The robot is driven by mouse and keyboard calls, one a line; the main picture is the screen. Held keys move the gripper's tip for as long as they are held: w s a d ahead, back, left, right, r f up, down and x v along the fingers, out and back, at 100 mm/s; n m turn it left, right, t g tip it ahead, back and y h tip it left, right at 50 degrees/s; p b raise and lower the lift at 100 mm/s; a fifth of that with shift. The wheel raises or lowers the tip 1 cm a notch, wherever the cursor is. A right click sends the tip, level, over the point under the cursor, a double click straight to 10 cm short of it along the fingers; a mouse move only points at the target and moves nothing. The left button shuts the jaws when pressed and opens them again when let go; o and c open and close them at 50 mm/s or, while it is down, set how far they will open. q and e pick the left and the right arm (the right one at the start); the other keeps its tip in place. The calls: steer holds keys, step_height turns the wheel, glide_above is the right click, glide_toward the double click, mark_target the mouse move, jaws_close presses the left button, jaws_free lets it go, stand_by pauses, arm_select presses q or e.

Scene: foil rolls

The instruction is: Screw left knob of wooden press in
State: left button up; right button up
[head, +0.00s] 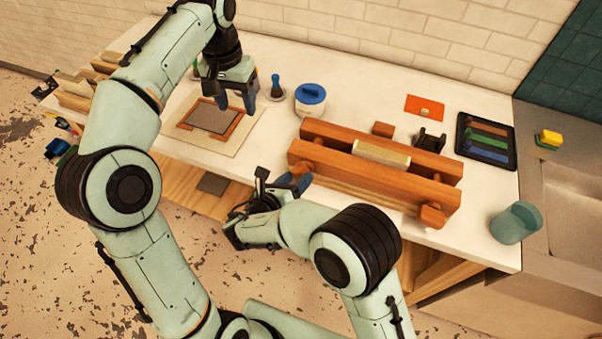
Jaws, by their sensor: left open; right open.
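The wooden press (375,172) lies on the white table, with two long orange-brown beams and a pale block (381,153) between them. Its right knob (431,215) sticks out of the front beam at the right end. At the left end, the left knob (304,168) is mostly hidden by my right gripper (284,187). This gripper is open at the table's front edge, with a blue fingertip close to the knob; I cannot tell whether they touch. My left gripper (236,102) is open and empty above the framed board, left of the press.
The framed board (208,119) lies on a pale sheet. An orange card (425,107), a black tray (486,141) and a teal cup (516,223) are to the right.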

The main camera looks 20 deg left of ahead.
steer(key=shift+x, duration=1.6)
steer(key=c, duration=0.9)
steer(key=shift+o, duration=0.2)
steer(key=m+y, duration=0.2)
steer(key=m, duration=0.1)
steer(key=shift+d, duration=0.15)
steer(key=m+y, duration=0.1)
steer(key=m, duration=0.1)
steer(key=m+y, duration=0.1)
steer(key=shift+d+f+m+y, duration=0.1)
steer(key=shift+d+m+y, duration=0.05)
steer(key=shift+m+y, duration=0.25)
steer(key=m+y, duration=0.1)
steer(key=m, duration=0.1)
steer(key=m+y, duration=0.1)
steer(key=shift+s+d+f+m+t, duration=0.1)
steer(key=shift+f+m+t, duration=0.1)
steer(key=shift+m+t, duration=0.15)
steer(key=m+t+y, duration=0.1)
steer(key=m+y, duration=0.1)
steer(key=m, duration=0.2)
steer(key=shift+f, duration=0.15)
